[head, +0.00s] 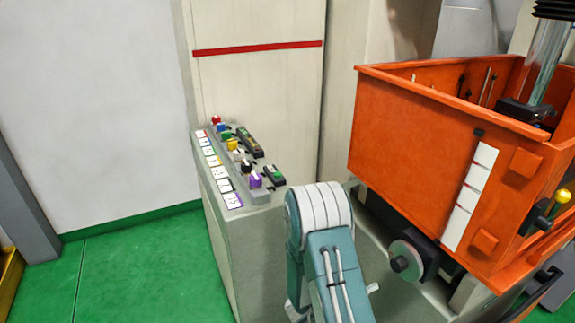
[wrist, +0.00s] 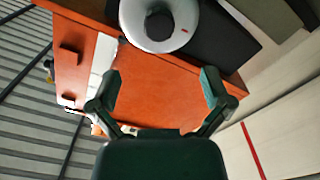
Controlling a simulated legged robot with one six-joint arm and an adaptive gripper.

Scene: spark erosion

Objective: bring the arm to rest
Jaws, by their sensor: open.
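My gripper (wrist: 161,88) shows in the wrist view with its two dark green fingers spread wide apart. Nothing is between the fingertips; the orange tank's wall (wrist: 158,80) shows behind the gap. In the head view my teal and white arm rises at the lower middle, between the control console (head: 235,200) and the orange tank (head: 425,150). My gripper cannot be made out in the head view.
The console top carries several coloured knobs and labels. A grey handwheel (head: 407,260) sits under the tank's near side; a round grey wheel (wrist: 160,22) shows in the wrist view. Green floor (head: 130,275) lies clear left of the console, before a white wall (head: 90,100).

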